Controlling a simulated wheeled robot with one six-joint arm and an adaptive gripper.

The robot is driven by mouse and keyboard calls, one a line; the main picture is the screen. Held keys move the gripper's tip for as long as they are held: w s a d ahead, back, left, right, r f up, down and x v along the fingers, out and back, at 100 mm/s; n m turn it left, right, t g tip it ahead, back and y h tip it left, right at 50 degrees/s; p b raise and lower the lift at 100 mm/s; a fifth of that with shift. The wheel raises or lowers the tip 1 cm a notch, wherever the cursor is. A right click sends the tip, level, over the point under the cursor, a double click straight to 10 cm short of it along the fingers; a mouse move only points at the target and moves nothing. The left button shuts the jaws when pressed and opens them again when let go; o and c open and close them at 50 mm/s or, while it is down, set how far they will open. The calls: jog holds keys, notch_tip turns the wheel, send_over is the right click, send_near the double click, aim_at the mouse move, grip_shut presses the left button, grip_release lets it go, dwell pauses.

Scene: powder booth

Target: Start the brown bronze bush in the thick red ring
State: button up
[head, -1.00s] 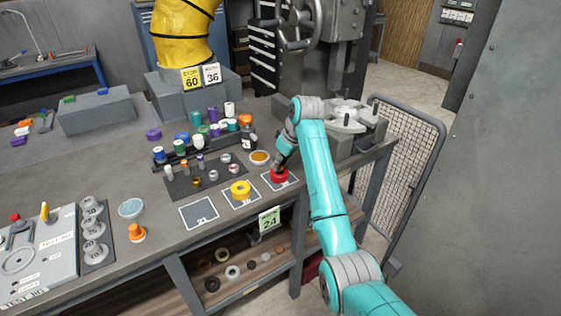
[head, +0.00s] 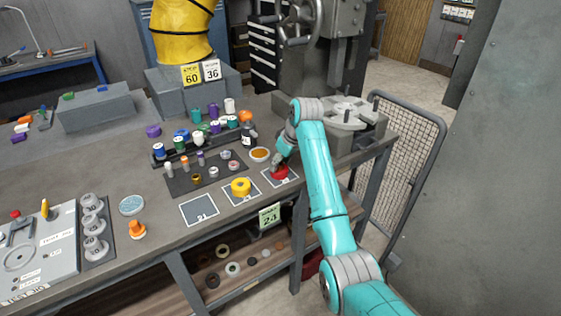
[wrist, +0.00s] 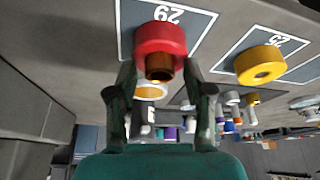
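The thick red ring (wrist: 165,42) lies on the mat marked 29 (wrist: 196,22); in the head view the ring (head: 282,173) is partly hidden by my arm. The brown bronze bush (wrist: 160,67) sits at the ring's hole in the wrist view, with its near end standing out toward the camera. How deep it sits I cannot tell. My gripper (wrist: 160,75) is open, its fingers on both sides of the bush with a gap to each side. In the head view my gripper (head: 277,163) is just above the ring.
A yellow ring (head: 240,187) lies on the neighbouring mat to the left. An empty mat marked 21 (head: 200,212) is further left. An amber-filled dish (head: 260,154) and a dark bottle (head: 248,135) stand close behind. A grey tray (head: 180,188) holds small bushes.

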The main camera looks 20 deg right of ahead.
jog(key=v, duration=0.7)
jog(key=shift+r, duration=0.25)
jog(key=shift+s, duration=0.15)
